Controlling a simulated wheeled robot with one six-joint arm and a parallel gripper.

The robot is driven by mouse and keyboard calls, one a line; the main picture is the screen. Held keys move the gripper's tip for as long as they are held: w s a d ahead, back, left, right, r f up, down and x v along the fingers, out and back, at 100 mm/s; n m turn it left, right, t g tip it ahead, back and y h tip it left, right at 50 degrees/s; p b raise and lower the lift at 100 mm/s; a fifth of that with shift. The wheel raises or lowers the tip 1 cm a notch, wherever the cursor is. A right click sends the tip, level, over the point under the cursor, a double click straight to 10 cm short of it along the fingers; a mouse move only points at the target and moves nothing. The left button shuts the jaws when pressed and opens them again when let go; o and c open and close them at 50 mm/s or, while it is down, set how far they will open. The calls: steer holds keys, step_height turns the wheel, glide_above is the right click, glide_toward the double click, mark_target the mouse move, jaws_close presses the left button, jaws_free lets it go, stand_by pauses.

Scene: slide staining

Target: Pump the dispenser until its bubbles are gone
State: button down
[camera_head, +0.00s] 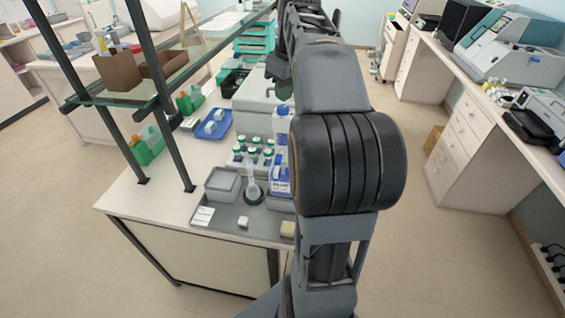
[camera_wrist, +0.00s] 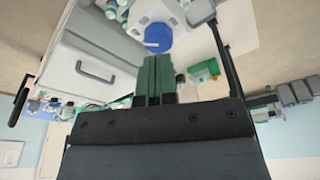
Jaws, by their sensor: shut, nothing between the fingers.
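A clear bottle with a blue-and-white label (camera_head: 281,184) stands at the back right of the grey tray, partly behind my arm. Clear and blue parts (camera_head: 282,122) show above it; they look like the dispenser's upper part, but I cannot tell for sure. In the wrist view a round blue part (camera_wrist: 158,38) on a clear body lies just beyond my fingertips. My gripper (camera_wrist: 156,59) is shut and empty, its green fingers together. I cannot tell whether it touches the blue part. Bubbles cannot be made out.
The grey tray (camera_head: 222,221) holds a clear box (camera_head: 222,186), a small flask (camera_head: 254,188) and small blocks. Several green-capped bottles (camera_head: 254,151) stand behind. A blue tray (camera_head: 214,124) lies further back. Shelf posts (camera_head: 165,130) rise at the left. A pale cabinet (camera_wrist: 92,58) shows in the wrist view.

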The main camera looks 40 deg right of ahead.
mark_target(284, 108)
steer(key=shift+f, duration=0.15)
steer(key=shift+f+b, duration=2)
steer(key=shift+f, duration=0.7)
step_height(284, 108, up, 6)
steer(key=p, duration=0.5)
steer(key=shift+f, duration=0.15)
steer(key=shift+f, duration=0.2)
stand_by(0.9)
steer(key=shift+f+b, duration=1.95)
steer(key=shift+f, duration=0.7)
